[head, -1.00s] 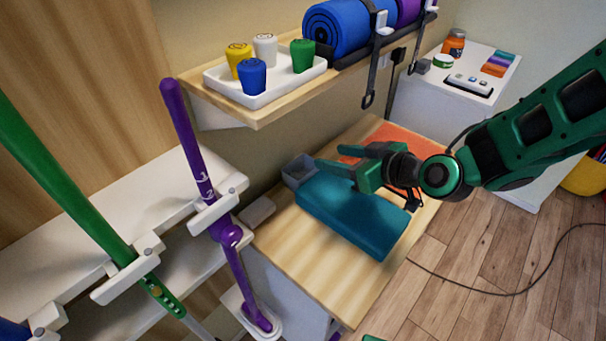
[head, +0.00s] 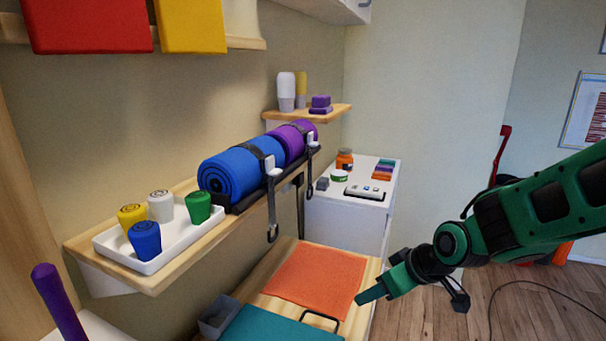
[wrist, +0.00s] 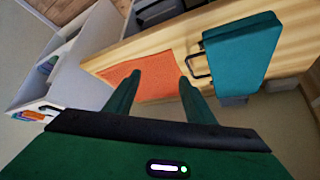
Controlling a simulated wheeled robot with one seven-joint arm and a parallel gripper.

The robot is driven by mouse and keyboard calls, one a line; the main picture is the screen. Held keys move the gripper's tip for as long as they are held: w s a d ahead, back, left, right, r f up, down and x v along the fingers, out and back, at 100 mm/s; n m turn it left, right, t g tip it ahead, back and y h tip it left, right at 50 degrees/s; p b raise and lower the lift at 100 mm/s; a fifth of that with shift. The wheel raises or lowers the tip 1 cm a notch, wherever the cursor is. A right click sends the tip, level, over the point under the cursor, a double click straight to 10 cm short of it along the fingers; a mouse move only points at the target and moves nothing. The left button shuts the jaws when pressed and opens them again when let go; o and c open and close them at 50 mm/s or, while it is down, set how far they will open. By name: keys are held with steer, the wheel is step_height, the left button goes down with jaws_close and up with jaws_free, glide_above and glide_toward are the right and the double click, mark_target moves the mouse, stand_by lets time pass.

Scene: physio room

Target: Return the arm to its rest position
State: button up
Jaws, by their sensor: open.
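My green arm enters the head view from the right edge. My gripper (head: 372,289) hangs over the wooden bench, in front of the orange cloth. In the wrist view, the two green fingers of my gripper (wrist: 156,82) stand apart with nothing between them. Beyond the fingertips, the orange cloth (wrist: 125,78) lies flat on the bench. The teal padded block (wrist: 240,58) lies on the bench to the right of the fingers, apart from them.
A shelf (head: 190,255) on the left holds a white tray (head: 165,258) with coloured cups, and strapped blue (head: 240,170) and purple rolls. A white cabinet (head: 345,222) with small items stands behind the bench (head: 285,250). The floor (head: 430,310) around my arm looks mostly clear.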

steer(key=s+d+r+m+g+h, duration=0.1)
steer(key=s+d+m+h, duration=0.2)
steer(key=d, duration=0.5)
steer(key=s+d+r+m+g, duration=0.1)
steer(key=s+d+m, duration=0.1)
steer(key=s+d, duration=0.45)
steer(key=s+d+r+m+g, duration=0.1)
steer(key=s+d+m+g, duration=0.1)
steer(key=s+d+m, duration=0.2)
steer(key=s+d+r+m+g+h, duration=0.1)
steer(key=s+d+m, duration=0.3)
steer(key=s, duration=0.7)
steer(key=shift+d+r+g, duration=0.4)
steer(key=shift+d, duration=0.75)
steer(key=shift+w+f, duration=0.25)
steer(key=shift+w, duration=0.3)
